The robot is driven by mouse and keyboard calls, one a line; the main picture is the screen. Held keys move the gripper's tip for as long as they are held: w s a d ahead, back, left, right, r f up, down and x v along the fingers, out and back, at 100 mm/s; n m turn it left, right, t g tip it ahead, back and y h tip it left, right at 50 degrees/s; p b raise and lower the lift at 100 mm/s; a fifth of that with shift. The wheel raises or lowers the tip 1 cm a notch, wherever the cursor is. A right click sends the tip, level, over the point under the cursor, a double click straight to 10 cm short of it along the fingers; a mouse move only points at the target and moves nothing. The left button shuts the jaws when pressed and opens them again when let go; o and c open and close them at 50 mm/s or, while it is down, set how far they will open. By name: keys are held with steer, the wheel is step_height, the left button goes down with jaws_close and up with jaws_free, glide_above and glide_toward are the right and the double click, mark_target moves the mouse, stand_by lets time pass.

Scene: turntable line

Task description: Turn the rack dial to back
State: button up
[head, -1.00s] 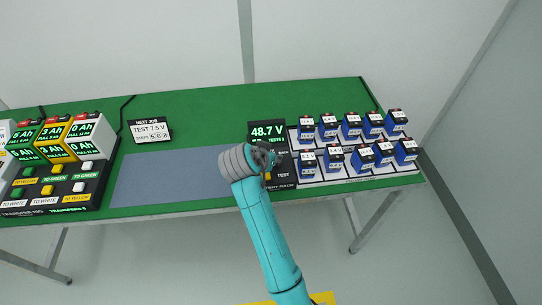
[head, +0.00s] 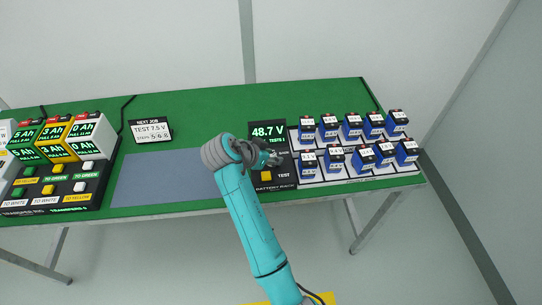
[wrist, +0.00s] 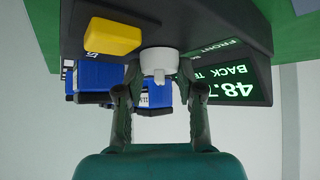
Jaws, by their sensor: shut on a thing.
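The rack dial (wrist: 158,62) is a pale knob in the wrist view, with a small pointer tab toward the lower side. My gripper (wrist: 159,88) has a finger on each side of it and is shut on it. In the head view my gripper (head: 272,158) reaches the rack's control panel and hides the dial. A label that seems to read FRONT is upside down beside the dial in the wrist view. The rack display (head: 268,131) reads 48.7 V in the head view; its smaller line is partly cut off in the wrist view.
A yellow button (head: 266,176) marked TEST sits close to the dial. Several blue batteries (head: 363,160) stand in two rows on the white rack to the right. A grey mat (head: 165,180) lies bare to the left. A job card (head: 150,131) stands behind it.

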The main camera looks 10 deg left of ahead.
steer(key=shift+s+f, duration=0.1)
steer(key=shift+f, duration=0.05)
steer(key=o, duration=1.1)
steer(key=shift+o, duration=0.2)
steer(key=v, duration=1.2)
